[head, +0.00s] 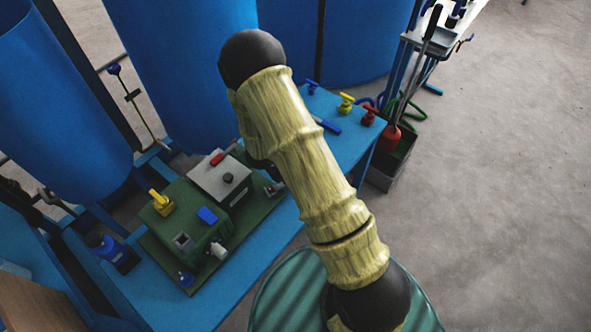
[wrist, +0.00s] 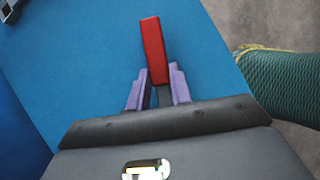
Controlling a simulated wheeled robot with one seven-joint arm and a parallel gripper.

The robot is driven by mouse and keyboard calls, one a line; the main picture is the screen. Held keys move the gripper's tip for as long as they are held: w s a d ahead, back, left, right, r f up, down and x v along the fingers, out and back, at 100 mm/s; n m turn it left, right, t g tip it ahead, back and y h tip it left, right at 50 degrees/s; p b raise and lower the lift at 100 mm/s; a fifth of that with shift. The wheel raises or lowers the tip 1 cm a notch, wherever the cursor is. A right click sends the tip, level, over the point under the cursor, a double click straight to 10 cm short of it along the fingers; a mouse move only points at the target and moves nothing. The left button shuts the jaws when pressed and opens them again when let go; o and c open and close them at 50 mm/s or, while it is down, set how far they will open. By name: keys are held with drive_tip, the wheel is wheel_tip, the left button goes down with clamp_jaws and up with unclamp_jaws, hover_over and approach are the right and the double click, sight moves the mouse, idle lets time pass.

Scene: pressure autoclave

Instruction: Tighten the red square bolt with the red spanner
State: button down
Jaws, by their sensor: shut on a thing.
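My gripper (wrist: 156,88) shows in the wrist view, its two purple fingers shut on the red handle (wrist: 153,50) of what looks like the red spanner. The handle stands out beyond the fingertips over the blue bench; the spanner's working end cannot be made out. In the head view my arm hides the gripper and the tool. I cannot pick out the red square bolt with certainty. A red handle-like piece (head: 217,159) lies on the grey-white block, and a red T-shaped fitting (head: 369,114) stands at the bench's right end.
The green unit (head: 156,238) on the blue bench (head: 262,262) carries a yellow fitting (head: 161,203) and a blue piece (head: 207,215). A blue-handled tool (head: 326,125) lies near the yellow T-fitting (head: 345,103). Large blue tanks (head: 172,60) stand behind.

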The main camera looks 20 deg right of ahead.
drive_tip(key=shift+s+d+m+g+p, duration=0.1)
drive_tip(key=shift+s+m+g+p, duration=0.9)
drive_tip(key=shift+s+m+p, duration=0.6)
drive_tip(key=shift+s+a+m+g+p, duration=0.15)
drive_tip(key=shift+s+m+g+p, duration=0.4)
drive_tip(key=shift+m, duration=0.4)
drive_tip(key=shift+s+a+m+g+p, duration=0.15)
drive_tip(key=shift+s+m+g+p, duration=0.2)
drive_tip(key=shift+s+m+p, duration=0.45)
drive_tip(key=shift+s+a+m+g+y, duration=0.35)
drive_tip(key=shift+s+m+g, duration=0.15)
drive_tip(key=shift+m, duration=0.55)
drive_tip(key=shift+s+a+m+g+y, duration=0.25)
drive_tip(key=shift+s+a+m+g, duration=0.2)
drive_tip(key=shift+m, duration=0.55)
drive_tip(key=shift+s+a+m+g+y+p, duration=0.3)
drive_tip(key=shift+s+a+m, duration=0.2)
drive_tip(key=shift+m, duration=0.45)
drive_tip(key=shift+s+a+m+g+y+p, duration=0.2)
drive_tip(key=shift+s+a+m+g+y, duration=0.25)
drive_tip(key=shift+m, duration=0.5)
drive_tip(key=shift+r, duration=0.2)
wheel_tip(320, 180, up, 5)
drive_tip(key=p, duration=0.3)
drive_tip(key=shift+s+d+f+p, duration=0.1)
drive_tip(key=shift+f+p, duration=0.05)
drive_tip(key=shift+p, duration=0.15)
